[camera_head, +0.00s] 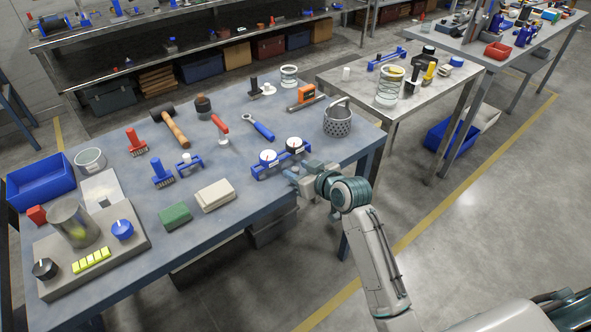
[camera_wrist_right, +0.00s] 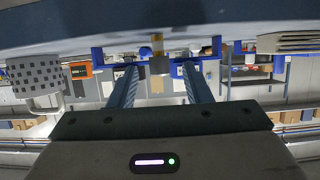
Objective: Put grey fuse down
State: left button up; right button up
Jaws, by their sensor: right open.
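A blue holder with two white round gauges (camera_head: 281,159) stands near the right edge of the blue-grey workbench. My right gripper (camera_head: 297,174) is at its near right side, partly hiding it. In the right wrist view, which shows the bench top upside down, the two fingers (camera_wrist_right: 160,88) are spread apart. A short grey cylinder with a gold band (camera_wrist_right: 158,58), likely the grey fuse, is between and beyond the fingertips, with blue holder parts (camera_wrist_right: 196,52) on both sides. I see no finger touching it. The fuse is hard to make out in the head view. My left gripper is not in view.
A perforated metal basket (camera_head: 338,121) stands behind the gripper at the bench's right corner. A cream block (camera_head: 215,195) and a green block (camera_head: 175,215) lie left of it. A second table (camera_head: 335,77) is behind.

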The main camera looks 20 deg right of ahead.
jog(key=shift+x, duration=1.15)
jog(key=shift+s, duration=0.1)
grip_shut()
jog(key=shift+r, duration=0.15)
